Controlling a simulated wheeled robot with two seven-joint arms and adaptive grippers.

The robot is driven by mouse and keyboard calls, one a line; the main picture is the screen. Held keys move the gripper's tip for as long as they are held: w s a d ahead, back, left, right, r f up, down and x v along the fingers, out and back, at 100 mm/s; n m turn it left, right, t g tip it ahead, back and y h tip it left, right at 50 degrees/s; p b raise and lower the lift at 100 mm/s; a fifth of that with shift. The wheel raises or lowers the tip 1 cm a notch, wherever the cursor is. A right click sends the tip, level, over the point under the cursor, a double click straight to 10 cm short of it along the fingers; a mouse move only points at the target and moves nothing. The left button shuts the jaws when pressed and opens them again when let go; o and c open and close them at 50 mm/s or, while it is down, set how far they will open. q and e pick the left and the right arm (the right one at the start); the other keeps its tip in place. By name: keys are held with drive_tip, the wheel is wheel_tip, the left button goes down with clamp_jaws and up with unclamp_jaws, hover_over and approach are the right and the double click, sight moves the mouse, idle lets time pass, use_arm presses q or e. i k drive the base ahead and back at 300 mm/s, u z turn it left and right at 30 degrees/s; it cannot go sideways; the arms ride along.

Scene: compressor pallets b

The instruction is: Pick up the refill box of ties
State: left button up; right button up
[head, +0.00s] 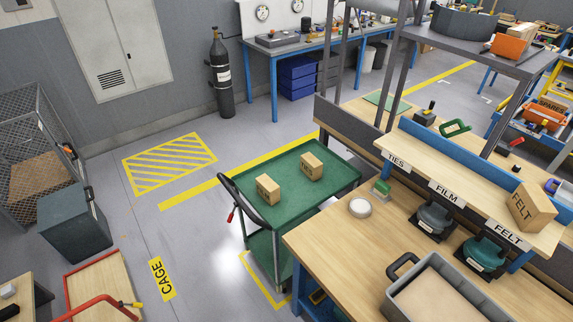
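Two small cardboard boxes stand on the green top of a cart in the middle of the head view. The left box (268,188) and the right box (312,166) each carry dark lettering, too small to read for sure, so I cannot tell which one is the ties refill. A third cardboard box (532,207), marked FELT, sits tilted on the bench shelf at the right. The shelf carries a TIES label (396,161) at its left end. Neither of my grippers is in view.
The green cart (335,182) stands against the wooden workbench (330,238). A grey tray (440,290) and dispensers sit on the bench. A wire cage (32,130), dark bin (75,222) and red-handled cart (97,285) stand left. Floor left of the green cart is clear.

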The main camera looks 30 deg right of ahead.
sight(310, 166)
drive_tip(key=u, duration=0.3)
drive_tip(key=i, duration=1.6)
drive_tip(key=z, duration=0.65)
